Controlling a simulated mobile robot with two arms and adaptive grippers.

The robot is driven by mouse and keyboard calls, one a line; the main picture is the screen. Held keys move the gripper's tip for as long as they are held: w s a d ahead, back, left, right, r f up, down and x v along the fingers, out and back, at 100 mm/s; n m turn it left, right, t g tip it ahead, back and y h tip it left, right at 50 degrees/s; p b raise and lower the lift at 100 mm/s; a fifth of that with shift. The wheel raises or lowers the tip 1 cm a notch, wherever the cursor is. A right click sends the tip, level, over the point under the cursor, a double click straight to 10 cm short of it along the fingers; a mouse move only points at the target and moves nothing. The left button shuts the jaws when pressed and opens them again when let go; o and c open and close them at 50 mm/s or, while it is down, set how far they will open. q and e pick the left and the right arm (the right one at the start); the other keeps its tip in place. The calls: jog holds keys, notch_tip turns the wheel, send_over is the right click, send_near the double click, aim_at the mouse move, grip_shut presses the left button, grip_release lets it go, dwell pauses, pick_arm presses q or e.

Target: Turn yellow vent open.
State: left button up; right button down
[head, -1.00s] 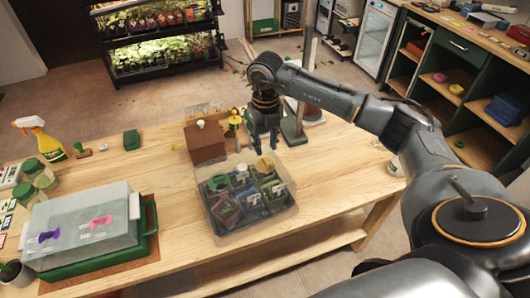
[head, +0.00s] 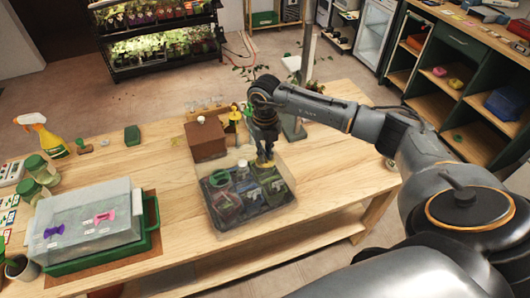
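A clear-lidded tray of small pots (head: 245,222) stands in the middle of the wooden table. The yellow vent (head: 265,163) is on the far right part of its clear lid, partly hidden by my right gripper. My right gripper (head: 265,157) points down with its fingertips right at the yellow vent. Whether the fingers are closed on it or only around it is too small to tell. A green vent (head: 220,178) shows on the lid's left part. My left gripper is not in view.
A second propagator (head: 85,222) with purple and pink vents stands at the left on a green base. The table's right end is mostly clear.

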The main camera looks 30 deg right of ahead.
jog(key=shift+f+n+b, duration=0.15)
jog(key=shift+n+b, duration=0.35)
jog(key=shift+b, duration=0.1)
jog(key=n+b, duration=0.4)
jog(key=shift+f, duration=0.1)
jog(key=n+b, duration=0.3)
jog(key=shift+n, duration=0.3)
jog(key=n+b, duration=0.4)
jog(key=n, duration=0.1)
jog(key=shift+r+n+b, duration=0.2)
jog(key=shift+n+b, duration=0.9)
jog(key=shift+n, duration=1)
